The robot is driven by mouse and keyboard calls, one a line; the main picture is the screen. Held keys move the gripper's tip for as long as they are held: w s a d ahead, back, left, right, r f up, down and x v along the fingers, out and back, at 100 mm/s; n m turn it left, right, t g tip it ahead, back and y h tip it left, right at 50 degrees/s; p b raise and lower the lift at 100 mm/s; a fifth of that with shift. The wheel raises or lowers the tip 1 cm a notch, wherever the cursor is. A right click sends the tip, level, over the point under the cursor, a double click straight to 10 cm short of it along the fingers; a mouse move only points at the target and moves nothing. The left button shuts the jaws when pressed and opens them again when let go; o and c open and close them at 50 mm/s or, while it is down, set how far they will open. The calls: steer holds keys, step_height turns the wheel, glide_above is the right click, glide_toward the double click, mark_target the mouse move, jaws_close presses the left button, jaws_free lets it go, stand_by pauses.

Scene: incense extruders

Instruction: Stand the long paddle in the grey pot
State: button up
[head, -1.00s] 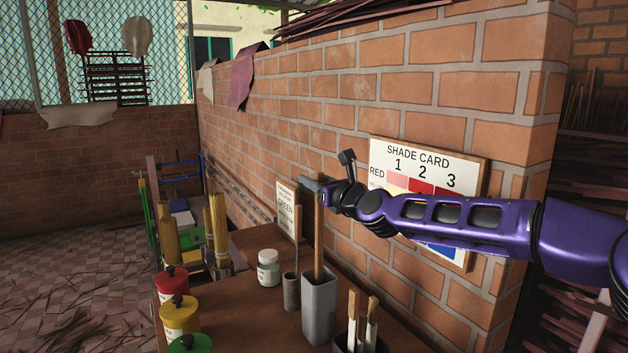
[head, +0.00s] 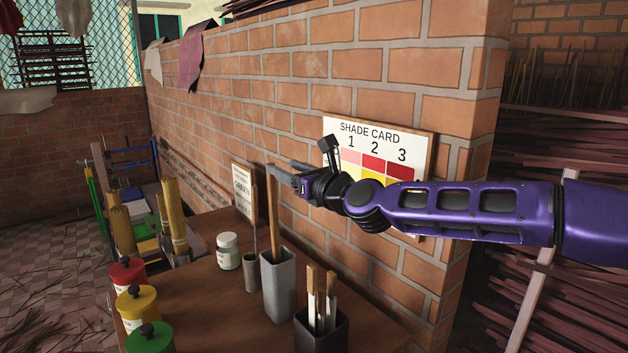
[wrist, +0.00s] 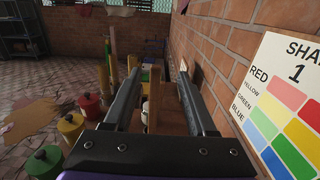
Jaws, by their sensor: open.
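The long paddle (head: 274,220) is a thin brown wooden stick. It stands nearly upright in the tall grey pot (head: 279,290), leaning slightly left at the top, with its lower end hidden inside. My gripper (head: 274,172) is open at the paddle's top end, reaching in from the right. In the wrist view the paddle (wrist: 153,112) shows between the two open fingers (wrist: 157,72), with a gap on its right; whether it touches the left finger I cannot tell.
A dark pot (head: 321,335) with short paddles stands in front. A slim grey holder (head: 250,272) and a white jar (head: 228,252) stand left of the grey pot. Red, yellow and green lidded jars (head: 138,305) line the left edge. The brick wall (head: 340,80) with the shade card (head: 375,160) is close behind.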

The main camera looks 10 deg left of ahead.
steer(key=v, duration=0.9)
steer(key=shift+p, duration=0.35)
